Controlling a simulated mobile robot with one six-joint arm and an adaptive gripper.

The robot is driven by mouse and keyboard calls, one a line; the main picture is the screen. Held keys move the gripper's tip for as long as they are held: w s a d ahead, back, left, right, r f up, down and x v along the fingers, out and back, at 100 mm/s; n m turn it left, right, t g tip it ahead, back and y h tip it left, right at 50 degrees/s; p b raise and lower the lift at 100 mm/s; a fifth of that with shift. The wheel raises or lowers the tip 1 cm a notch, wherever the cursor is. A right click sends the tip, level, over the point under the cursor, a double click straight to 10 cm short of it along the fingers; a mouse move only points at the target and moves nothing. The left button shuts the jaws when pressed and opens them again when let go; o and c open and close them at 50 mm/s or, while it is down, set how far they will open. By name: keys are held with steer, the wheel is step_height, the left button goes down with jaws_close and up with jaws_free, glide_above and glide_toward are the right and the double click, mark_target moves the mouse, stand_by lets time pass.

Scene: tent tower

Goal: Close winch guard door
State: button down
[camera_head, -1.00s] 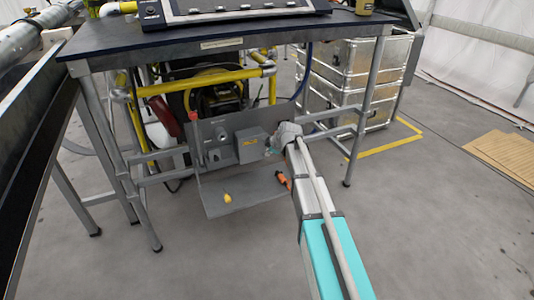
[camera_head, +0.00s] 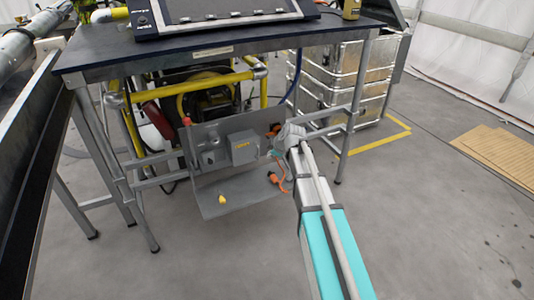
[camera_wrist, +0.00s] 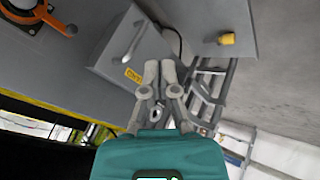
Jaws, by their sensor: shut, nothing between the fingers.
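A grey metal panel (camera_head: 212,130) stands upright under the bench, with a grey box with a yellow label (camera_head: 243,147) on its face. A flat grey plate (camera_head: 245,193) with a yellow knob (camera_head: 222,199) juts out at its foot. I cannot tell for certain which piece is the winch guard door. My gripper (camera_head: 281,146) is shut and empty, at the right side of the panel. In the wrist view its fingers (camera_wrist: 159,65) are together beside the labelled box (camera_wrist: 133,50). The yellow knob (camera_wrist: 227,39) shows at upper right there. Contact is unclear.
The dark bench top (camera_head: 200,55) is above, carried on grey metal legs (camera_head: 122,165) and bars. Orange parts (camera_head: 277,180) are close to my gripper. Yellow pipes (camera_head: 190,87) run behind the panel. Silver crates (camera_head: 335,85) stand at right. The floor in front is clear.

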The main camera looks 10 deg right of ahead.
steer(key=shift+d+p+v, duration=0.15)
steer(key=shift+p+v, duration=0.55)
steer(key=shift+v, duration=0.3)
steer(key=shift+d+p+v, duration=0.1)
steer(key=shift+p+v, duration=0.55)
steer(key=shift+v, duration=0.4)
steer(key=shift+w, duration=0.1)
steer(key=s+a+f+m+g+h, duration=0.1)
steer(key=s+f+m+g+h, duration=0.15)
steer(key=s+m, duration=0.8)
steer(key=s+f+m+g+h, duration=0.1)
steer(key=s+m+g, duration=0.35)
steer(key=s, duration=1.15)
step_height(320, 180, up, 38)
steer(key=p, duration=3.8)
steer(key=shift+w+t, duration=0.15)
steer(key=shift+t, duration=0.15)
steer(key=shift+a, duration=0.1)
